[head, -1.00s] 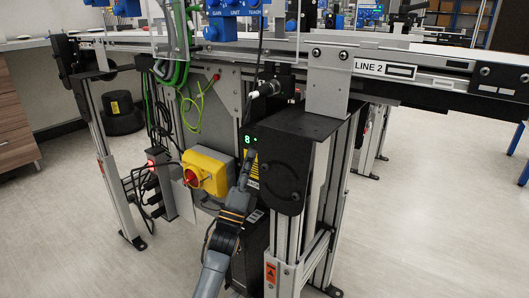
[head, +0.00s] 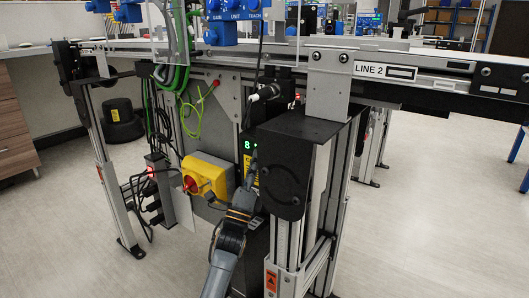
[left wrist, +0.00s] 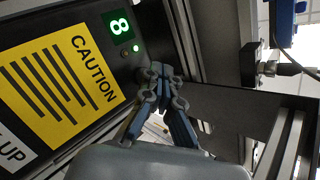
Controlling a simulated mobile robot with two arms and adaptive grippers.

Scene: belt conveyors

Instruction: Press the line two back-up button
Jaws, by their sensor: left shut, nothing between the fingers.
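The line two control box (head: 247,170) is a dark panel under the conveyor marked LINE 2 (head: 367,70). It carries a lit green "8" display (left wrist: 117,26), a small green light (left wrist: 136,48), a yellow CAUTION label (left wrist: 60,85) and a white label (left wrist: 14,150) whose visible part reads "UP". My left gripper (head: 254,158) is shut and empty, its tips at the panel just below the display. In the left wrist view the closed fingertips (left wrist: 158,74) are beside the lights. The button is not clearly seen; the fingers may cover it. I cannot tell whether they touch the panel.
A yellow box with a red rotary switch (head: 191,184) stands just left of my arm. A black upright housing (head: 285,165) on a metal leg is close on the right. Green cables (head: 165,70) hang at the left. The floor at the right is open.

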